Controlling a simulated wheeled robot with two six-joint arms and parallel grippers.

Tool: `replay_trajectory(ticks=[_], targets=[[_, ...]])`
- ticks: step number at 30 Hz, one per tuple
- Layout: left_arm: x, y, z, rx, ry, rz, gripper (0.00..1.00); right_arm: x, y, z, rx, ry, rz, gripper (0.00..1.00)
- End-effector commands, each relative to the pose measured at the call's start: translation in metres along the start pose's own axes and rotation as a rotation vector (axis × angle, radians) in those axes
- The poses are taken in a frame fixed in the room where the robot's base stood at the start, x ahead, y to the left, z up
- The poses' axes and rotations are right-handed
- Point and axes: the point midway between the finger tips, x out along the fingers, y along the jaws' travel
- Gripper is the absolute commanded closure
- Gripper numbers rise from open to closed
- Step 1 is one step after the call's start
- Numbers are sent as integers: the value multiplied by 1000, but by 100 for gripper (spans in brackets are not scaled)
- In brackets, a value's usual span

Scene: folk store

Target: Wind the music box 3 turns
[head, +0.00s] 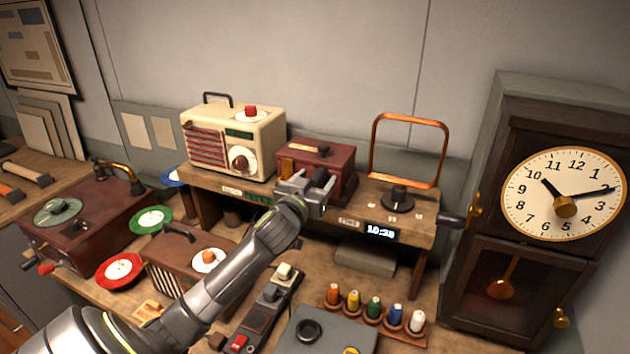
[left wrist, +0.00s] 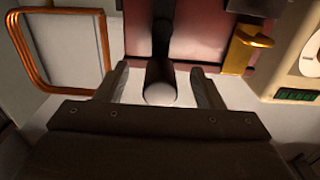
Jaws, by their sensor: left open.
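The music box appears to be the dark red box (head: 335,155) on the raised wooden shelf, with a small dark piece on its lid and a brass piece on its left front. It also fills the top of the left wrist view (left wrist: 205,30). A dark crank with a rounded, pale-lit knob (left wrist: 160,82) sticks out of it toward the wrist camera. My left gripper (head: 318,186) is open at the front of the box. In the left wrist view its fingers (left wrist: 160,92) stand on either side of the knob, with gaps showing. My right gripper is not in view.
A cream radio (head: 235,143) stands left of the box, and a copper-framed stand (head: 408,119) stands right of it. A clock (head: 565,195) is at the far right. Below are a row of thread spools (head: 375,308) and a brown case (head: 180,265). The bench is crowded.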

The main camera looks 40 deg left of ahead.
Motion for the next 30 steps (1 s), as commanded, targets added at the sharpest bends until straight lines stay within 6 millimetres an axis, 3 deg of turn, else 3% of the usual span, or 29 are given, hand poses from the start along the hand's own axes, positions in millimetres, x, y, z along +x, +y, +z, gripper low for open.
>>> replay_trajectory(ticks=[30], targets=[[-81,0,0,1,0,0,38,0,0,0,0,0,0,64]])
